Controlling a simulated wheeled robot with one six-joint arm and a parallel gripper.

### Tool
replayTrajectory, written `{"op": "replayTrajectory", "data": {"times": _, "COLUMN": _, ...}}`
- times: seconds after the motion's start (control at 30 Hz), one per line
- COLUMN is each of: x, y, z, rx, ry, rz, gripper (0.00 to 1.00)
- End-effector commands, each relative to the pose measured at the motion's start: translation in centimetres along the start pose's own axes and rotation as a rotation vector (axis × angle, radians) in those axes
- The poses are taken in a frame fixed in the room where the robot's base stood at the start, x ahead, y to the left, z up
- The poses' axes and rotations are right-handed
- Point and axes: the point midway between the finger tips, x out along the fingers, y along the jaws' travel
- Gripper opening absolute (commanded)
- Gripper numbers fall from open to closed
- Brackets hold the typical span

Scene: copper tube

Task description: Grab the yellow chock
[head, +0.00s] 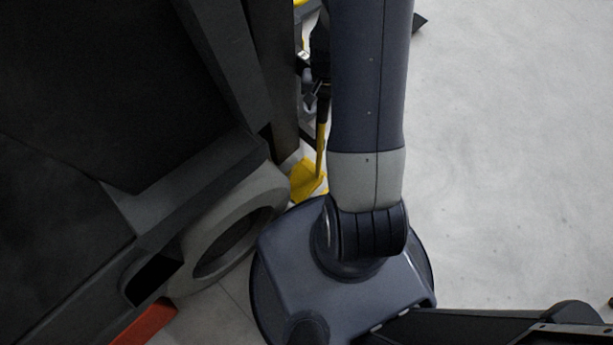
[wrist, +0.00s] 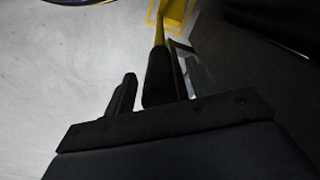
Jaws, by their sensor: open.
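The yellow chock (head: 308,179) sits on the floor beside a wheel, with a long yellow handle rising from it to a black grip. In the wrist view the yellow chock (wrist: 176,12) is at the top edge, partly cut off. Its black grip (wrist: 160,78) lies between the two fingers of my gripper (wrist: 154,70). The fingers are apart, with a visible gap on the left side of the grip. Contact on the right side is hard to tell. In the head view my arm hides most of the gripper.
A dark vehicle (head: 90,90) with a grey wheel (head: 225,235) fills the left of the head view, close to my arm and base. A red-orange piece (head: 146,322) lies low at the left. The pale floor (head: 510,150) on the right is mostly clear.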

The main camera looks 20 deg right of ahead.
Motion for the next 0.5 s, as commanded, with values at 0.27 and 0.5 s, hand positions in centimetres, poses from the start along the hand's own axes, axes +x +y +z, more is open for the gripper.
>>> {"op": "replayTrajectory", "data": {"times": 0.27, "x": -0.10, "y": 0.00, "z": -0.01, "rx": 0.000, "ry": 0.001, "rz": 0.000, "gripper": 0.39}}
{"op": "replayTrajectory", "data": {"times": 0.5, "x": -0.11, "y": 0.00, "z": -0.02, "rx": 0.000, "ry": 0.001, "rz": 0.000, "gripper": 0.20}}
